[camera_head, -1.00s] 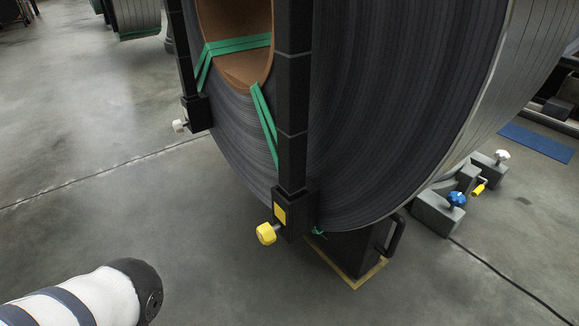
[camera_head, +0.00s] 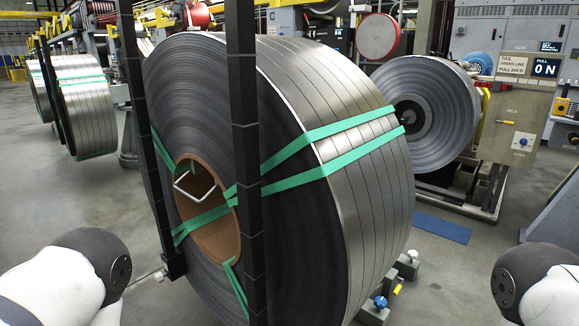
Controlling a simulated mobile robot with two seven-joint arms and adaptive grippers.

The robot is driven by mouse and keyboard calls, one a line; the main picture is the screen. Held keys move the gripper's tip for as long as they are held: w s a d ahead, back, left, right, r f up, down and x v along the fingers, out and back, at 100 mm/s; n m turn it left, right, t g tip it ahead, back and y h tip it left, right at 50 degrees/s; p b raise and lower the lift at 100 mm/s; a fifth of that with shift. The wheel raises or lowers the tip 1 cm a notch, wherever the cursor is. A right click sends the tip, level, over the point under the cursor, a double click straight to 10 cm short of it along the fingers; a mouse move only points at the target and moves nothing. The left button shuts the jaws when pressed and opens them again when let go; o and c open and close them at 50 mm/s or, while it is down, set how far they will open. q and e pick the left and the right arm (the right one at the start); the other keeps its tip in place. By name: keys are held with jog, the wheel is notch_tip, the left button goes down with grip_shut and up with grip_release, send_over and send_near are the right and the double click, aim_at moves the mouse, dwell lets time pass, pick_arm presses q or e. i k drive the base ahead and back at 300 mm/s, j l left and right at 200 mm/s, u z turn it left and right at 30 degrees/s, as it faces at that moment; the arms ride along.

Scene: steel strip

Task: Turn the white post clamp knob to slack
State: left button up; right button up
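The large steel strip coil stands upright with two black posts in front of its face, a left post (camera_head: 146,140) and a nearer right post (camera_head: 243,150). At the foot of the left post a small pale piece (camera_head: 160,274), likely the white clamp knob, shows beside my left arm. It is too small to tell how it is turned. The yellow knob of the right post is below the picture. Only arm links of mine show, at the lower left and lower right; neither gripper is in view.
Green straps (camera_head: 340,155) bind the coil. A chock with a white knob (camera_head: 413,256) and a blue knob (camera_head: 380,302) sits at its right foot. A blue mat (camera_head: 442,228) lies beyond, before another coil (camera_head: 425,105). Open floor lies at left.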

aim_at(160, 277)
jog(key=u, duration=1.15)
jog(key=i+j+z, duration=0.35)
jog(key=i+j, duration=0.2)
jog(key=i+j+z, duration=0.15)
jog(key=i+j, duration=0.2)
jog(key=i+j+z, duration=0.35)
jog(key=i+j, duration=0.2)
jog(key=j, duration=0.2)
jog(key=i+j+z, duration=0.2)
jog(key=j, duration=0.25)
jog(key=i+j+z, duration=0.15)
jog(key=j, duration=0.3)
jog(key=i+l, duration=0.05)
